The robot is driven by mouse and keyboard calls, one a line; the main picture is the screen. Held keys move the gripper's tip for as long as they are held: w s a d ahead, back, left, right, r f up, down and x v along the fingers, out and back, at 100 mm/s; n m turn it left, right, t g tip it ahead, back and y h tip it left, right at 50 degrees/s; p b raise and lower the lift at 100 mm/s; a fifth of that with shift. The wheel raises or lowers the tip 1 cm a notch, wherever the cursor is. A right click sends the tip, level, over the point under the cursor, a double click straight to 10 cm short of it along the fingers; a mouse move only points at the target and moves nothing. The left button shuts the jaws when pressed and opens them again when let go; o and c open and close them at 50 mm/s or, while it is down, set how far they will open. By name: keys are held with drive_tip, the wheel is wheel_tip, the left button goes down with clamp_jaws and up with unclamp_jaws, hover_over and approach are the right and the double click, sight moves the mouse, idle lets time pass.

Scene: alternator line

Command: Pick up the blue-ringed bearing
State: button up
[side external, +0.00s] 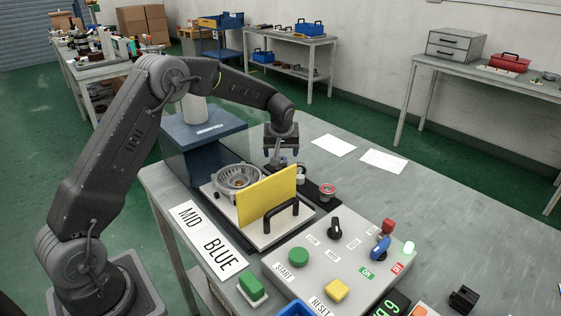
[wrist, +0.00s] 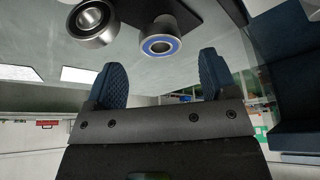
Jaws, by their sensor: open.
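The blue-ringed bearing (wrist: 160,46) shows near the top middle of the wrist view, its blue ring around a dark bore. In the side view, a small bearing with a blue tint (side external: 280,161) sits just below my gripper, partly hard to make out. My gripper (side external: 281,149) hangs over the far end of the black strip, fingers down. In the wrist view its two blue ribbed fingers (wrist: 160,72) are spread apart with nothing between them. The blue-ringed bearing appears beyond the fingertips, roughly centred between them, and is not held.
A plain steel bearing (wrist: 92,24) is beside the blue-ringed one. A red-ringed bearing (side external: 327,191) sits at the strip's near end. A yellow panel (side external: 267,196) with a black handle stands in front, beside a metal alternator housing (side external: 239,179). The control box (side external: 335,258) is nearer.

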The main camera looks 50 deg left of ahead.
drive_tip(key=x, duration=0.3)
drive_tip(key=shift+a+f, duration=0.1)
